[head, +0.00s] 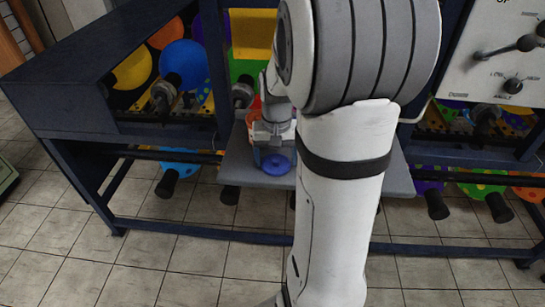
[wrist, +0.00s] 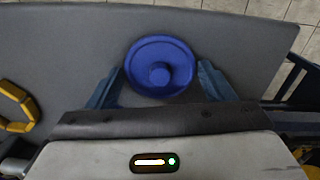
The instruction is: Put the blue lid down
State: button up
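The blue lid (wrist: 160,67) is round with a raised knob in its middle. It lies flat on the grey table surface as far as the wrist view shows, and it also shows in the head view (head: 277,165). My gripper (wrist: 161,68) has one blue finger on each side of the lid. The fingers stand apart, with a narrow gap seeming to show between each tip and the rim. In the head view, my gripper (head: 271,153) is just above and beside the lid, and my arm hides its right side.
The grey table (head: 238,172) has bare room around the lid. A yellow ring-like part (wrist: 17,106) lies left in the wrist view. A lever panel (head: 505,50) is at the upper right.

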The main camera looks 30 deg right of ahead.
aim_at(276, 160)
jog(key=o, duration=0.4)
notch_tip(276, 160, up, 12)
jog(key=s+a+f+n+t, duration=0.1)
jog(key=s+a, duration=0.3)
jog(key=s+a+f+n+t, duration=0.1)
jog(key=s+a+f+n, duration=0.1)
jog(key=s+a, duration=0.2)
jog(key=s+a+f+n+t, duration=0.1)
jog(key=s+a+n, duration=0.1)
jog(key=s+a, duration=0.2)
jog(key=shift+s+a+f, duration=0.15)
jog(key=shift+s+a, duration=0.1)
jog(key=shift+a, duration=0.25)
